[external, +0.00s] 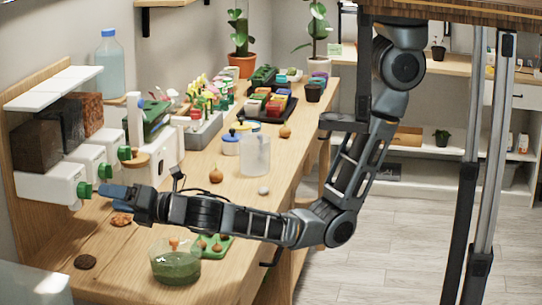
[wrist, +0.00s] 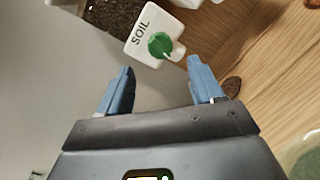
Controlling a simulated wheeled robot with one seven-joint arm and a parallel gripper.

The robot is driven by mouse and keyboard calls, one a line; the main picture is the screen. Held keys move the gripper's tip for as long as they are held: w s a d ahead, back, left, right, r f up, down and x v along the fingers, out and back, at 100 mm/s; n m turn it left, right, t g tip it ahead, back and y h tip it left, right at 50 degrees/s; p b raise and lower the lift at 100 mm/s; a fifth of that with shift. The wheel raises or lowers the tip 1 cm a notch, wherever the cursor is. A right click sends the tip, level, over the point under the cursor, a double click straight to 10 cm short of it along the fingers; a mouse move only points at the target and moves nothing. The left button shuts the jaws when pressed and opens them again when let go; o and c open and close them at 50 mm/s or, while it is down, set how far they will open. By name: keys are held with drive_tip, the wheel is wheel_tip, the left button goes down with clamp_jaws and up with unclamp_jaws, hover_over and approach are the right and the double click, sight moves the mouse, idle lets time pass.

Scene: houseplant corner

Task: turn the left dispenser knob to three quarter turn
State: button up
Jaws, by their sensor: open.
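The left dispenser (external: 45,187) is a white box with dark soil in its hopper, at the left of the bench. Its green knob (external: 83,190) sticks out at the front. In the wrist view the dispenser face reads SOIL (wrist: 140,34), and the round green knob (wrist: 158,44) shows just beyond the fingertips. My gripper (external: 104,190) is open, its blue fingers pointing at the knob. In the wrist view the gripper's fingers (wrist: 160,70) stand apart, with empty space between them. The knob lies ahead of that gap; I cannot tell whether any finger touches it.
Two more dispensers with green knobs, a middle knob (external: 105,171) and a right knob (external: 124,153), stand close beside. A brown disc (external: 85,262), a reddish-brown clump (external: 122,219) and a bowl of green stuff (external: 175,268) lie on the bench below my arm.

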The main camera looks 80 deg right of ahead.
sight(91, 193)
drive_tip(key=w, duration=0.6)
drive_tip(key=shift+w+d+p, duration=0.3)
drive_tip(key=shift+d, duration=0.1)
drive_tip(key=shift+c, duration=0.3)
drive_tip(key=c, duration=1)
